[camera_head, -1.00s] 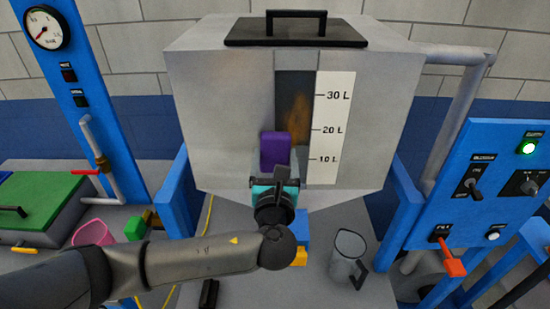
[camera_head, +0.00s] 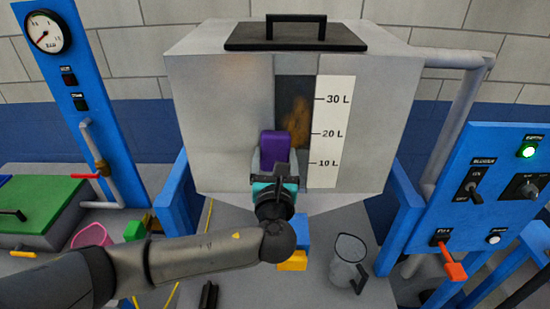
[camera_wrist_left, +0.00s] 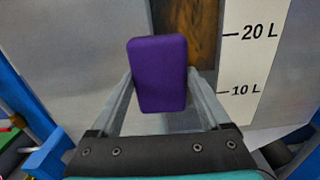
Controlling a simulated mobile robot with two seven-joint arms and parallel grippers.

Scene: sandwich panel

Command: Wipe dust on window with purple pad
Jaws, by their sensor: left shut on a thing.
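The purple pad (camera_head: 274,148) is held upright in my left gripper (camera_head: 274,165), in front of the lower part of the window. In the left wrist view the pad (camera_wrist_left: 158,74) sits between the two fingers of my left gripper (camera_wrist_left: 160,85). The dark window (camera_head: 295,100) is a tall strip in the front of the grey tank, with brown-orange dust (camera_head: 297,118) on its middle part. The window (camera_wrist_left: 185,30) also shows behind the pad in the left wrist view. The pad hides part of the lower window. Whether it touches the glass is unclear. My right gripper is not in view.
The grey tank (camera_head: 218,110) has a white scale (camera_head: 329,130) right of the window and a black lid handle (camera_head: 296,18) on top. A jug (camera_head: 346,262) and blue and yellow blocks (camera_head: 293,262) are below. A blue control panel (camera_head: 490,180) stands right.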

